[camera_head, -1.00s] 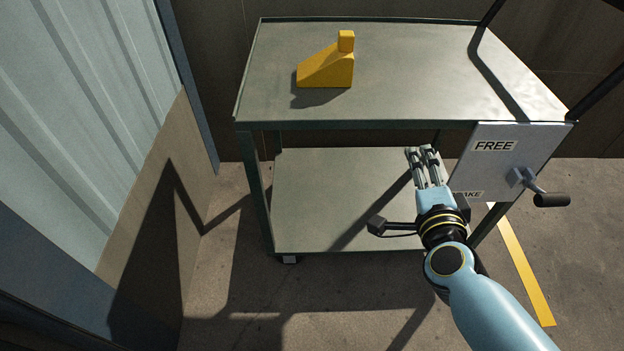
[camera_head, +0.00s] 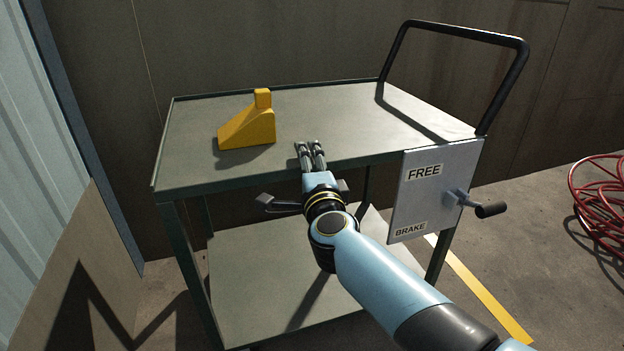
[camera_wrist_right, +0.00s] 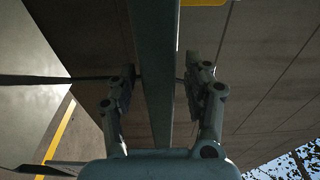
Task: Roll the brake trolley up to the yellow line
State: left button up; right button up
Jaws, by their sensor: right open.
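The grey-green trolley (camera_head: 330,158) stands by the wall. On its side is a brake plate (camera_head: 408,205) labelled FREE above and BRAKE below. The brake lever (camera_head: 488,210) sticks out to the right, at a height between the labels. The yellow line (camera_head: 488,300) runs along the floor right of the trolley, partly hidden by its leg and plate. My right gripper (camera_head: 311,148) is open at the trolley's near top edge. In the right wrist view its fingers (camera_wrist_right: 163,88) lie either side of a grey-green bar; contact cannot be told. My left gripper is out of view.
A yellow wedge (camera_head: 247,127) sits on the trolley top. A black push handle (camera_head: 465,33) rises at the trolley's right end. A red coiled hose (camera_head: 600,205) lies on the floor at right. A wall stands close behind; a corrugated panel (camera_head: 40,150) is at left.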

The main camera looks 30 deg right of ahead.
jog(key=shift+x, duration=0.85)
jog(key=shift+c, duration=0.4)
grip_shut()
jog(key=shift+d, duration=0.15)
